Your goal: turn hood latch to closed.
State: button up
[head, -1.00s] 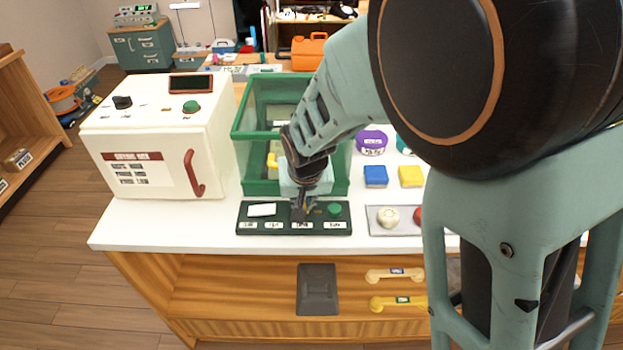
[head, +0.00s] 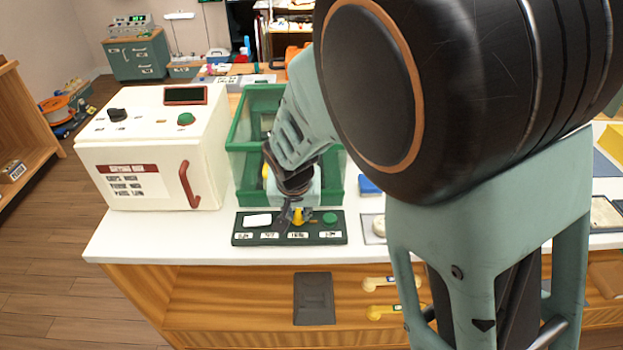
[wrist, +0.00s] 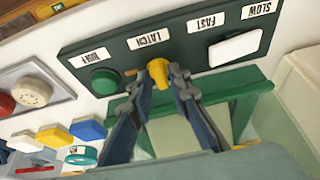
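The hood latch is a yellow knob (head: 298,217) on a dark green control panel (head: 290,239). In the wrist view the knob (wrist: 158,72) stands by the LATCH label (wrist: 148,40), with a small orange mark on the panel beside it. My gripper (head: 287,214) is low over the panel. In the wrist view its two fingers (wrist: 160,84) are apart and straddle the knob. The right finger is very close to it; I cannot tell whether it touches. The green-framed clear hood (head: 246,165) stands just behind the panel, partly hidden by my arm.
The panel also has a green button (head: 330,218) and a white switch (head: 257,220). A white box with a red handle (head: 189,185) stands to the left. Coloured blocks, including a blue one (wrist: 88,128), lie beside the hood. The counter's front edge is close below the panel.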

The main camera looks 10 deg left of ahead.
jog(key=shift+o, duration=0.9)
jog(key=shift+s+r, duration=0.15)
jog(key=shift+r, duration=0.35)
jog(key=v, duration=1.1)
